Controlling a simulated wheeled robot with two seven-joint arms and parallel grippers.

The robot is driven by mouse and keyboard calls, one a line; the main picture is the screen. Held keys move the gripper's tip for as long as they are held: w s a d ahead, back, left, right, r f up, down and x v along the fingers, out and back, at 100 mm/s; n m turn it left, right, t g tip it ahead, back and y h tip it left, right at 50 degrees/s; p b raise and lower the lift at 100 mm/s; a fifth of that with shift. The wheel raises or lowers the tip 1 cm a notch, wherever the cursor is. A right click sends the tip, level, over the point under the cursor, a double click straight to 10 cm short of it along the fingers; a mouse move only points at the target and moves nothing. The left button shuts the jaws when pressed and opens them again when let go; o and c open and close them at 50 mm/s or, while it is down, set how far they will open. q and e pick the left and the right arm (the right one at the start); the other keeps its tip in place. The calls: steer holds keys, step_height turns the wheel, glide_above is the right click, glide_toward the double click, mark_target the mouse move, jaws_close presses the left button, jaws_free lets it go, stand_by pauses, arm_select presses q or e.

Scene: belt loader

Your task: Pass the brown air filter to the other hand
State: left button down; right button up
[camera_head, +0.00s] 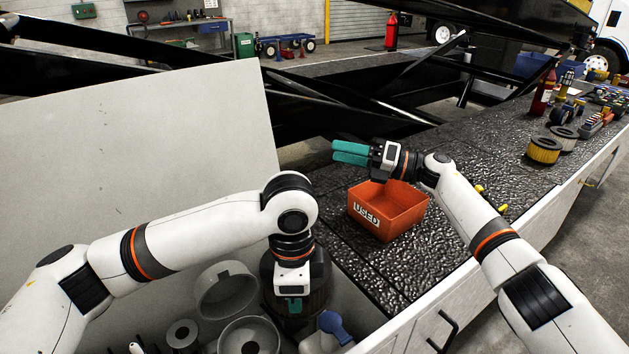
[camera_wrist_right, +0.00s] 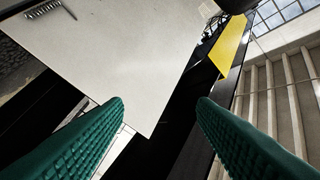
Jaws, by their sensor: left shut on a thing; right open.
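The brown air filter (camera_head: 318,296) is a dark round cylinder low in the middle of the head view, inside the open compartment. My left gripper (camera_head: 294,305) points down at it and is shut on its near wall. The gripper hides part of the filter, and I cannot tell whether it touches the compartment floor. My right gripper (camera_head: 350,152) is open and empty, above and behind the orange bin, pointing left. Its teal fingers stand apart in the right wrist view (camera_wrist_right: 161,104), with nothing between them.
The orange bin marked USED (camera_head: 408,212) stands on the black textured deck (camera_head: 458,205). Grey round parts (camera_head: 226,287) and a blue-capped jug (camera_head: 334,326) crowd the compartment. A raised white panel (camera_head: 140,140) stands at left. A yellow filter (camera_head: 543,151) sits far right.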

steer(key=s+a+n+g+h, duration=0.4)
steer(key=s+a+n+g, duration=0.2)
steer(key=a+n+g, duration=0.15)
steer(key=s+d+n+g+h, duration=0.1)
steer(key=s+n+h, duration=0.6)
steer(key=n+h, duration=0.3)
steer(key=shift+m+h, duration=0.3)
steer(key=shift+m, duration=0.45)
steer(key=x, duration=1.1)
steer(key=shift+r, duration=0.1)
steer(key=c, duration=1.1)
arm_select(q)
steer(key=c, duration=1.3)
jaws_free()
arm_select(e)
jaws_close()
